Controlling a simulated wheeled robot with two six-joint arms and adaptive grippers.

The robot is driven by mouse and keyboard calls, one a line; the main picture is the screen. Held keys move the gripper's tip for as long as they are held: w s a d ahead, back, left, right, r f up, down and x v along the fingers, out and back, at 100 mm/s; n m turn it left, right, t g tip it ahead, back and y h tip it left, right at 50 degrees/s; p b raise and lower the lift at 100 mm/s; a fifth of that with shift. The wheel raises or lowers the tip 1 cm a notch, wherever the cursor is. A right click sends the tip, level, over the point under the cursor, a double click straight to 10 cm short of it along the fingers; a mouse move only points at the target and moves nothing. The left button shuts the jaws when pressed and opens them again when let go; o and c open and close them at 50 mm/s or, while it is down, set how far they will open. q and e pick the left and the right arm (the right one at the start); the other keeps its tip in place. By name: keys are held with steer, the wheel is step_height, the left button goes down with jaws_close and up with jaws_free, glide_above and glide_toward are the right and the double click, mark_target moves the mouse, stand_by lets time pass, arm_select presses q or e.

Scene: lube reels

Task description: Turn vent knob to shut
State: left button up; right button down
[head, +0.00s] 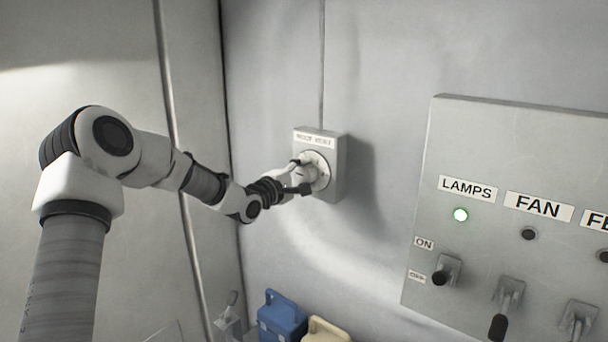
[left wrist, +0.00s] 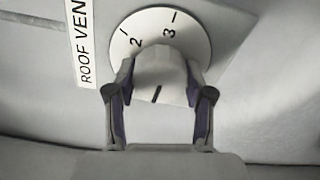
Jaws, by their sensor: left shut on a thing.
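The vent knob is a pale round knob (left wrist: 160,72) on a white dial plate (left wrist: 186,27) with the marks 2 and 3 showing. A dark pointer line shows on the knob's near side. The dial is on a grey wall box (head: 333,166) labelled as the roof vent. My left gripper (left wrist: 158,90) is shut on the knob, one finger on each side; in the head view it reaches the box from the left. The rest of the dial's marks are hidden by the knob and fingers. My right gripper is not in view.
A blue container (head: 281,318) and a cream one (head: 325,331) are below the box. The wall between box and panel is clear.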

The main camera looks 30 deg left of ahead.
arm_select(q)
steer(key=shift+r+n, duration=0.1)
steer(key=shift+n, duration=0.3)
steer(key=o, duration=1.2)
steer(key=shift+w, duration=0.1)
steer(key=shift+c, duration=0.2)
steer(key=s+a, duration=0.1)
steer(key=s, duration=1.1)
